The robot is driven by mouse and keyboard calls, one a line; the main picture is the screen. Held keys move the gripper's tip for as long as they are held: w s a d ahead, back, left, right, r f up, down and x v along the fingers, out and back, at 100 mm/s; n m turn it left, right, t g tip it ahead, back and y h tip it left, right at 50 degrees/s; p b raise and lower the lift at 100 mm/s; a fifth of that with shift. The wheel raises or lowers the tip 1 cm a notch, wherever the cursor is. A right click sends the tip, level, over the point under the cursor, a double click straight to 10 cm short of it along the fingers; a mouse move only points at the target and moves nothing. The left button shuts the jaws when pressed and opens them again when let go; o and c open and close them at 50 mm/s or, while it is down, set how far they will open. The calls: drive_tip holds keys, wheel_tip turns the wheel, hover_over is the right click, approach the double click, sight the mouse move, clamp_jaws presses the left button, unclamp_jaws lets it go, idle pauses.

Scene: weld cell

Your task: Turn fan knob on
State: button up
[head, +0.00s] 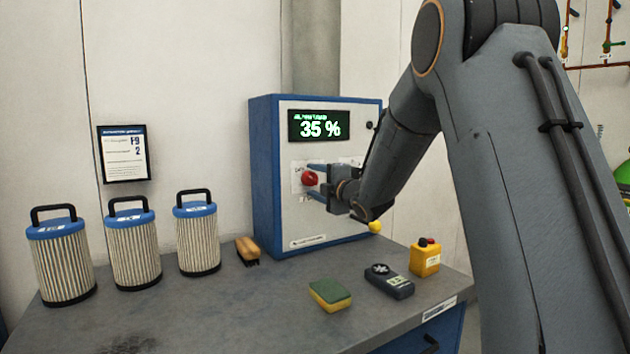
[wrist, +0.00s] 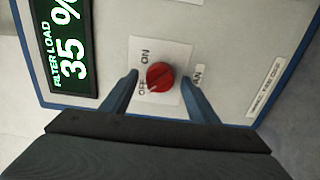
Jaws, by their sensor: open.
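The fan knob is a red round knob (head: 310,178) on the white front of a blue control box (head: 265,180). In the wrist view the red knob (wrist: 160,77) sits on a white label with ON and OFF printed by it, and its pointer mark is toward OFF. My gripper (head: 315,181) faces the panel at the knob. In the wrist view its two blue fingers (wrist: 158,88) are apart, one on each side of the knob, with gaps visible. I cannot tell how deep the fingertips reach. A display (head: 319,126) on the box reads 35 %.
On the grey bench (head: 220,310) stand several filter cartridges (head: 132,247) at left and a brush (head: 248,251). A sponge (head: 330,294), a dark handheld meter (head: 389,280) and a yellow button box (head: 425,258) lie in front of the control box. A framed sign (head: 124,154) hangs on the wall.

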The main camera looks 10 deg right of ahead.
drive_tip(key=c, duration=1)
drive_tip(key=shift+c, duration=0.2)
drive_tip(key=m, duration=0.4)
drive_tip(key=shift+m, duration=0.4)
drive_tip(key=m+p, duration=0.1)
drive_tip(key=m, duration=0.3)
drive_tip(key=shift+m, duration=0.3)
drive_tip(key=m+p, duration=0.2)
drive_tip(key=m, duration=0.2)
drive_tip(key=shift+m+p, duration=0.9)
drive_tip(key=shift+m, duration=1.3)
